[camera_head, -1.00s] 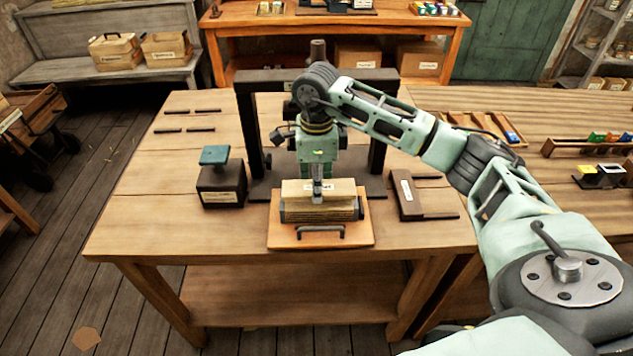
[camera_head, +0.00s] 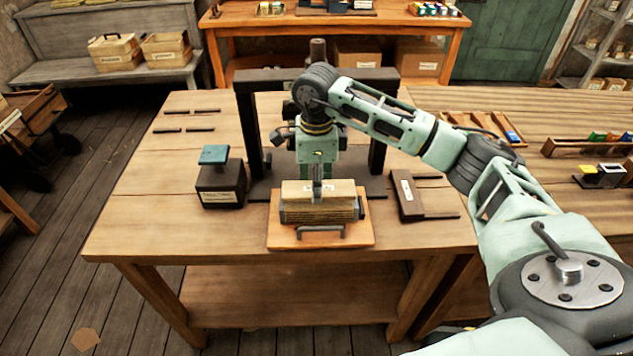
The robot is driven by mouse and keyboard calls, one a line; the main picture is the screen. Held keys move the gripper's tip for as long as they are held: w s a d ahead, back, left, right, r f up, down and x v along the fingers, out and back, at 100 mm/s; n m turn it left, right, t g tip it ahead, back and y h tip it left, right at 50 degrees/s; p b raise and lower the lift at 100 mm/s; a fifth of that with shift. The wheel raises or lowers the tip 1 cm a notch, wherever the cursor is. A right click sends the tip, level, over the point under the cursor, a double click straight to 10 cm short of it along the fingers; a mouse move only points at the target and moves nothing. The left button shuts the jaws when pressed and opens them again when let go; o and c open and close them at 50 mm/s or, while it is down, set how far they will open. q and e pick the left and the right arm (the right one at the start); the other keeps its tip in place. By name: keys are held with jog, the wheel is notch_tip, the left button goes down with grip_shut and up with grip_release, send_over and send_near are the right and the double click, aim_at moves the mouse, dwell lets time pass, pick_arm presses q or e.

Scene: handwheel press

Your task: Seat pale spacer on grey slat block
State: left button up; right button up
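The pale spacer (camera_head: 338,189) is a light wooden block at the middle of the table. It is at the top of the grey slat block (camera_head: 300,215), whose grey end shows at the right. The slat block lies on an orange board with a handle. My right gripper (camera_head: 318,194) points straight down, with one finger against the spacer's near face. The far finger is hidden, but the gripper looks shut on the spacer. No clear gap shows between spacer and slat block; I cannot tell whether it is fully seated. My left gripper is not in view.
A dark press frame (camera_head: 246,125) stands behind the blocks, partly hidden by my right arm. A dark block with a teal top (camera_head: 214,155) stands at the left. A brown labelled block (camera_head: 408,198) lies at the right. The front left of the table is clear.

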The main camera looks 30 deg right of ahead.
jog(key=shift+f+b, duration=0.7)
jog(key=shift+f, duration=0.3)
jog(key=o, duration=1.3)
jog(key=shift+r, duration=0.15)
notch_tip(320, 180, up, 12)
jog(key=shift+f, duration=0.1)
